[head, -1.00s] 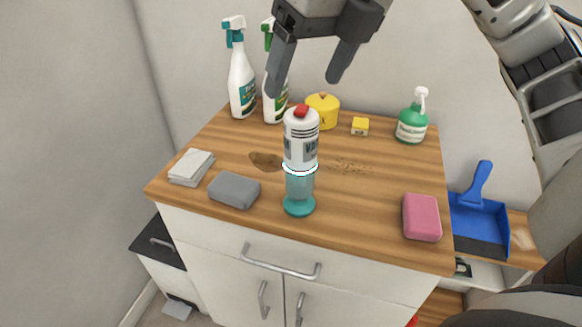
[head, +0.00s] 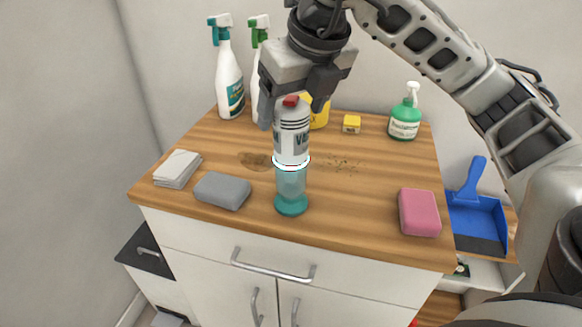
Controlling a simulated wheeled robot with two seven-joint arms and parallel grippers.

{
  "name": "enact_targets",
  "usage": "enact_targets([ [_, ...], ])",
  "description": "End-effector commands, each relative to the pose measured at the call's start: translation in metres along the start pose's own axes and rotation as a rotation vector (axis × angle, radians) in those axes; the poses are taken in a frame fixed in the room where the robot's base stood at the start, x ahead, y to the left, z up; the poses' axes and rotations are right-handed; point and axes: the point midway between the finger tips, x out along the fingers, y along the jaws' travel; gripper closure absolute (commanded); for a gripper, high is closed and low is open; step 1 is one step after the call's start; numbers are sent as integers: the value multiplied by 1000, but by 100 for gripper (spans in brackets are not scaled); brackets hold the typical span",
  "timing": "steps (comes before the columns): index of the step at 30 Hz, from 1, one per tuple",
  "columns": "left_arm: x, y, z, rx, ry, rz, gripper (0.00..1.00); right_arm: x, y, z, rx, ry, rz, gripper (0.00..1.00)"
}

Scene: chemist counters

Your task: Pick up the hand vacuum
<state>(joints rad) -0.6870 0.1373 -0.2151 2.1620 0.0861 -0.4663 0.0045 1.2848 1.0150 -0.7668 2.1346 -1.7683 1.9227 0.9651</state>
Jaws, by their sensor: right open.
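The hand vacuum (head: 291,150) stands upright on the wooden counter top, near its front edge. It has a white and grey upper body, a red button on top, a clear lower part and a teal base. My right gripper (head: 291,110) is over its top, pointing down, with one finger to the left of the vacuum's upper body and the other at the right, partly behind it. The jaws are open, and I cannot tell whether they touch the vacuum. My left gripper is not in view.
A grey sponge (head: 222,191) and white cloths (head: 177,169) lie left of the vacuum; a pink sponge (head: 419,212) lies right. Spray bottles (head: 229,75), a yellow pot (head: 319,112), a small yellow box (head: 351,124) and a green pump bottle (head: 405,117) stand behind. A blue dustpan (head: 476,215) is beyond the right edge.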

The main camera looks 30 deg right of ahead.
Motion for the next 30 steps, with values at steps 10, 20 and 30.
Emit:
enact_targets([
  [10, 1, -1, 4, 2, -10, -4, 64, 35, 1, 0, 0, 2, -1, 26],
  [20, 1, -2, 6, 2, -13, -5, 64, 35, 1, 0, 0, 1, 0, 73],
  [30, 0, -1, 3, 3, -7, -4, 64, 32, 1, 2, 1, -4, 1, 74],
])
